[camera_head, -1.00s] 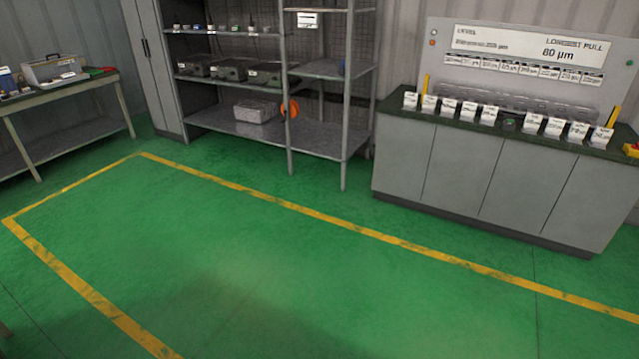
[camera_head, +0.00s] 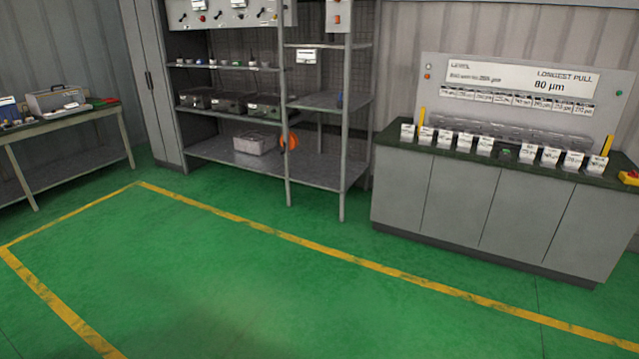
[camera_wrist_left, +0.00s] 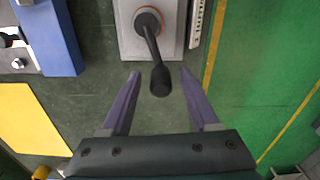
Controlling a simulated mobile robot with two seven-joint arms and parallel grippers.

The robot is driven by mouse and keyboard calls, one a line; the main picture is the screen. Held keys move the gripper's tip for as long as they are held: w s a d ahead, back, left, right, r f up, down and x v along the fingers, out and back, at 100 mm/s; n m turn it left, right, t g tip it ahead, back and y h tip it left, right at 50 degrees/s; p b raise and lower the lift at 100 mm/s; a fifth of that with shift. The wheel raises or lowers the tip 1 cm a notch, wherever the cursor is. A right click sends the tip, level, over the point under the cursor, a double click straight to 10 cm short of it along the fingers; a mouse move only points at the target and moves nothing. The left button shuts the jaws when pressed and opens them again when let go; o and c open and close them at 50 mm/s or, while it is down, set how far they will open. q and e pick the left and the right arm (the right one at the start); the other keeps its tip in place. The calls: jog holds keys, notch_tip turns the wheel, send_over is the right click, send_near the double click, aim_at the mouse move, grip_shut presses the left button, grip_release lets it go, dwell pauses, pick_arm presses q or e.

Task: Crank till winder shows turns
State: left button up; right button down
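In the left wrist view, a grey plate (camera_wrist_left: 130,38) carries a round hub with an orange ring. A dark crank arm (camera_wrist_left: 152,40) runs from the hub to a black knob (camera_wrist_left: 160,82). My left gripper (camera_wrist_left: 160,74) is open, its two purple fingers apart on either side of the knob, with visible gaps on both sides. Whether the knob is level with the fingers in depth I cannot tell. No turns reading is legible. Neither gripper shows in the head view.
Near the crank are a blue box (camera_wrist_left: 50,35), a yellow panel (camera_wrist_left: 30,120) and a white marked strip (camera_wrist_left: 197,25). The head view shows a bench (camera_head: 68,125) at left, shelving (camera_head: 230,108), a grey cabinet (camera_head: 455,195) with white cards, and clear green floor (camera_head: 230,270).

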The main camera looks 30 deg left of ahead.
pick_arm(q)
notch_tip(320, 180, up, 8)
jog(key=p, duration=0.4)
jog(key=shift+r, duration=1)
